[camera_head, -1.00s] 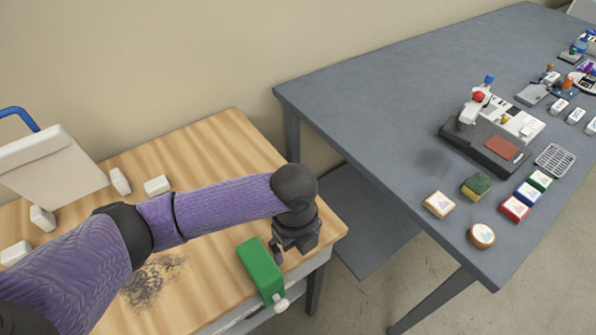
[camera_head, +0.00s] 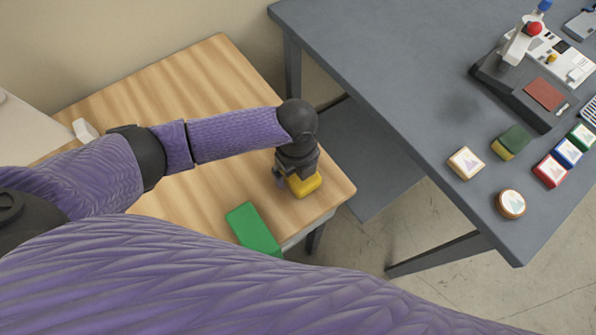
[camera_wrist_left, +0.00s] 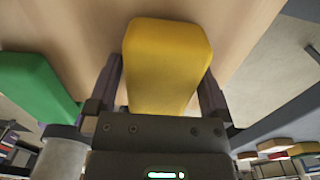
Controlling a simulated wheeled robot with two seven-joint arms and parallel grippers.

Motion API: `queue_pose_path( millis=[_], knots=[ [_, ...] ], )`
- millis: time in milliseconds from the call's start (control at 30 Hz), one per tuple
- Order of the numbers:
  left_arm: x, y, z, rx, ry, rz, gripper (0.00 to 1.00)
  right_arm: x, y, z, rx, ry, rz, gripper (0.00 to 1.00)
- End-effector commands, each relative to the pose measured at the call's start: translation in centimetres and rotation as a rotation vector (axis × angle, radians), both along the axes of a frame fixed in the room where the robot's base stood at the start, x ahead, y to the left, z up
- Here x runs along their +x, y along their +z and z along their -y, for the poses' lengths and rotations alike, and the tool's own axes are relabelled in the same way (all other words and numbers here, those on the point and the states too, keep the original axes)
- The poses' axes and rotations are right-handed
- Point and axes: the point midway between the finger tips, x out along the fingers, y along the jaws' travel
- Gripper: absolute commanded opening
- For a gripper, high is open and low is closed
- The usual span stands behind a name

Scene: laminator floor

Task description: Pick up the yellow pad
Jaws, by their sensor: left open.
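The yellow pad (camera_head: 307,186) lies on the wooden table near its right corner, partly hidden under my left gripper in the head view. My left gripper (camera_head: 291,181) points down over it. In the left wrist view the yellow pad (camera_wrist_left: 167,50) lies between the two fingers of the open left gripper (camera_wrist_left: 160,82), one finger along each side. I cannot tell whether the fingers touch it. My right gripper is out of view.
A green block (camera_head: 252,229) lies close by on the wooden table (camera_head: 190,80), left of the pad. A grey table (camera_head: 390,70) stands to the right, with a sponge (camera_head: 511,141), several small blocks and a machine. A gap separates the tables.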

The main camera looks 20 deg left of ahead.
Motion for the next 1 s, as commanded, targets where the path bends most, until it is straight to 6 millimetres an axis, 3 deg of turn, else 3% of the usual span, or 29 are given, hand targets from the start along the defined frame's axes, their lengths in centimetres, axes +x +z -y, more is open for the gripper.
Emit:
queue_pose_path(
  millis=[167, 500, 767, 1000],
  knots=[
    [0.0, 0.1, 0.0, -0.001, 0.0, 0.001, 0.98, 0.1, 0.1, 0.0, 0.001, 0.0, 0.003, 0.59],
    [0.0, 0.2, 0.0, -0.001, 0.001, 0.001, 0.27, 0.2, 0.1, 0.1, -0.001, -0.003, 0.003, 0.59],
    [0.1, 1.1, 0.0, -0.001, 0.001, 0.003, 0.27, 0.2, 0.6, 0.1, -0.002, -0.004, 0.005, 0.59],
    [0.1, 7.6, 0.0, -0.003, 0.001, 0.005, 0.27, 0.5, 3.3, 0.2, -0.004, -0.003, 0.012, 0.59]
  ],
)
